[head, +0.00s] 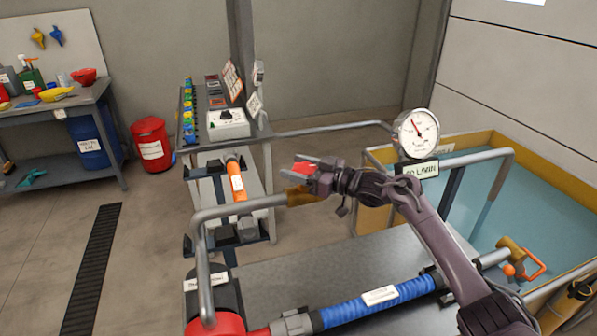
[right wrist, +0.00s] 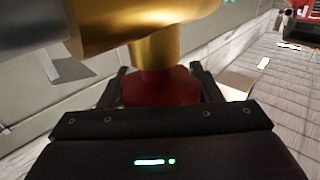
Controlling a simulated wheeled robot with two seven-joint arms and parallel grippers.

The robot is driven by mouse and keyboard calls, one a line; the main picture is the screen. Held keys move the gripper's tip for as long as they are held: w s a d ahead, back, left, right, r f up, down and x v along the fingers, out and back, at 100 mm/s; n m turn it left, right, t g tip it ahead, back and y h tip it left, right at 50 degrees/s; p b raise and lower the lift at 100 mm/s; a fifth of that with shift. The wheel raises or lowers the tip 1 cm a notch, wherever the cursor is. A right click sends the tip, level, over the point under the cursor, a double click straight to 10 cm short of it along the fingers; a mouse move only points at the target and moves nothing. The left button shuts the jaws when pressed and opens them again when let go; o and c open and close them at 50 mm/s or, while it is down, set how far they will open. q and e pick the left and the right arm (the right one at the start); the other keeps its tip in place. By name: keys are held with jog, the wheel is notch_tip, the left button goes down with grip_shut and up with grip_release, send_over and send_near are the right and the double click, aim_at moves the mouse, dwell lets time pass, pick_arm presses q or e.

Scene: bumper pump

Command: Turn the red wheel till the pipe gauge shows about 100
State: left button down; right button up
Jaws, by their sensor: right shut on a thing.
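The red wheel (head: 303,168) sits on a brass valve (head: 300,196) on the grey pipe. My right gripper (head: 312,170) comes in from the right and is shut on the wheel, covering part of it. In the right wrist view the dark red wheel (right wrist: 160,88) lies between the two black fingers, under the brass valve body (right wrist: 165,45). The round white pipe gauge (head: 417,133) stands to the right, its red needle pointing up and left; the numbers are too small to read. My left gripper is not in view.
A blue hose (head: 365,305) lies along the grey bench (head: 330,265) below my right arm. A water tank with a yellow rim (head: 545,157) is at the right. A cart with a grey control box (head: 228,124) stands behind left. An orange-handled valve (head: 522,265) is at the lower right.

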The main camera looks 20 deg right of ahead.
dwell(0.3)
jog(key=o, duration=1)
jog(key=shift+s+d+f, duration=0.1)
jog(key=shift+s+d, duration=0.1)
jog(key=shift+d, duration=0.05)
jog(key=b+v, duration=0.2)
jog(key=v, duration=0.5)
jog(key=shift+d, duration=0.1)
